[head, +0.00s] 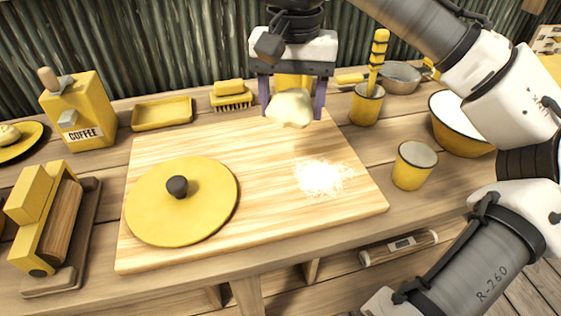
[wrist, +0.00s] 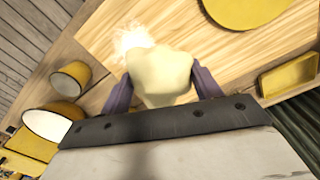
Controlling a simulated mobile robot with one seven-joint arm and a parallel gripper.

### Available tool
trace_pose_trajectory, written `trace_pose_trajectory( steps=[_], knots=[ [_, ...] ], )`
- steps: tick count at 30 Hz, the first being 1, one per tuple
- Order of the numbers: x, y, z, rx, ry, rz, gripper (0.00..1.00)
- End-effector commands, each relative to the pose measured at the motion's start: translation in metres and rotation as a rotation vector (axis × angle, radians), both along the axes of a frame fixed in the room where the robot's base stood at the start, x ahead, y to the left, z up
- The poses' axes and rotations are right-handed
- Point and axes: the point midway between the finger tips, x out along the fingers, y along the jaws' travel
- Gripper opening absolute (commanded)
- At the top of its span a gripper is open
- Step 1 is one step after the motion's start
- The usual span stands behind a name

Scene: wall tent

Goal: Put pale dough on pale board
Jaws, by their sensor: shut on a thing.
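The pale dough (head: 290,108) is a lumpy cream-coloured piece held between the purple-grey fingers of my gripper (head: 291,100). In the wrist view the dough (wrist: 160,75) fills the space between both fingers of my gripper (wrist: 162,88). My gripper is shut on it and holds it above the back part of the pale board (head: 265,225). The board is a large light wooden slab on the table. In the wrist view the board (wrist: 200,45) lies beyond the dough. A white floury patch (head: 324,179) is on the board's right half.
A round yellow lid (head: 205,215) with a dark knob covers the board's left part. A yellow cup (head: 411,168), a utensil pot (head: 366,105) and a bowl (head: 465,125) stand right of the board. A yellow tray (head: 162,112) and brush (head: 231,98) lie behind it.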

Motion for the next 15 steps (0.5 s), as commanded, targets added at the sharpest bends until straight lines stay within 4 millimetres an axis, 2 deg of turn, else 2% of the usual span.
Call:
trace_pose_trajectory(
  steps=[3,7,10,15],
  knots=[
    [-0.001,-0.001,-0.031,-0.004,0.001,-0.002,0.34],
    [-0.001,-0.001,-0.060,-0.003,-0.001,-0.002,0.34],
    [-0.001,-0.001,-0.074,-0.003,-0.002,-0.002,0.34],
    [0.000,-0.001,-0.085,-0.002,-0.002,-0.003,0.34]
  ],
)
